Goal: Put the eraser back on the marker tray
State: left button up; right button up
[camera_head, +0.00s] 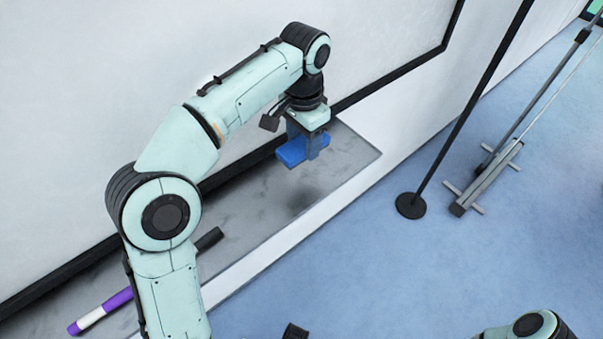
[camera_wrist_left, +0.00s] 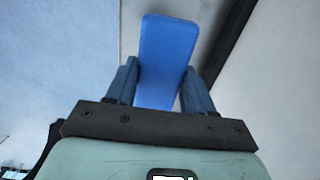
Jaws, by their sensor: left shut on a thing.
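The blue eraser (camera_head: 291,151) is held between the fingers of my left gripper (camera_head: 304,146). It hangs over the grey marker tray (camera_head: 348,160), and a dark shadow lies on the tray below it, so it looks to be apart from the surface. In the left wrist view the eraser (camera_wrist_left: 166,50) is long and flat, with a finger on each side of it, and the tray (camera_wrist_left: 205,12) shows behind it. My right arm shows only as a piece at the bottom right edge of the head view; its gripper is not seen.
A purple and white marker (camera_head: 118,300) lies on the tray's left part. A black cylinder end (camera_head: 208,239) shows beside my left arm. The whiteboard (camera_head: 80,120) rises behind the tray. A black pole on a round base (camera_head: 411,205) stands on the blue floor to the right.

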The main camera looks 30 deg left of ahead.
aim_at(304, 177)
pick_arm(q)
notch_tip(304, 177, down, 9)
jog(key=shift+w+f+b, duration=0.1)
jog(key=shift+f+b, duration=0.1)
jog(key=shift+b, duration=0.8)
jog(key=shift+f, duration=0.1)
jog(key=o, duration=0.9)
jog(key=shift+o, duration=0.2)
notch_tip(304, 177, up, 12)
jog(key=p, duration=0.3)
jog(key=shift+p, duration=0.3)
